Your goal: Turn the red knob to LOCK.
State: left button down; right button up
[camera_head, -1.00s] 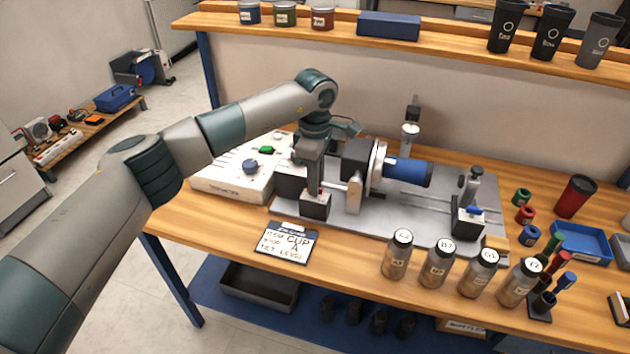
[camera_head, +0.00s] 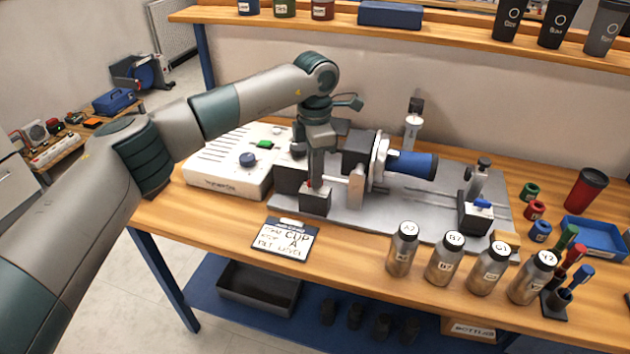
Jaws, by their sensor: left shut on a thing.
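The red knob (camera_head: 309,184) shows only as a small bit of red on top of a dark block at the left front of the grey machine plate (camera_head: 420,222). My left gripper (camera_head: 312,180) points straight down over this block and is shut on the red knob. Its fingers hide most of the knob, and I cannot read any LOCK mark or the knob's angle. A blue cylinder (camera_head: 412,165) sits in the round chuck (camera_head: 379,160) to the right of the gripper. My right gripper is not in view.
A white control box (camera_head: 228,176) with a blue dial stands left of the plate. A clipboard (camera_head: 285,239) lies in front. Several labelled bottles (camera_head: 403,250) stand along the front edge. A slide with a blue-topped clamp (camera_head: 476,212) is at the plate's right.

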pick_arm(q)
jog(key=n+b, duration=0.1)
jog(key=n, duration=0.1)
jog(key=shift+w+f+n+b, duration=0.1)
jog(key=shift+n+b, duration=0.25)
jog(key=shift+n, duration=0.05)
jog(key=n+b, duration=0.1)
jog(key=n, duration=0.1)
jog(key=shift+n, duration=0.4)
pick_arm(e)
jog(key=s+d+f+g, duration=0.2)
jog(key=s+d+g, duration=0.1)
pick_arm(q)
jog(key=n+b, duration=0.2)
jog(key=n, duration=0.2)
jog(key=shift+r+n+b, duration=0.2)
jog(key=shift+n+b, duration=0.2)
jog(key=shift+n, duration=0.5)
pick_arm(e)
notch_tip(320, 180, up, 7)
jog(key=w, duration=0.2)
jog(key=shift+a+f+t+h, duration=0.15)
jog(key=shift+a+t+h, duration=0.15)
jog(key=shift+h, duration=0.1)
pick_arm(q)
jog(key=c, duration=2.1)
grip_release()
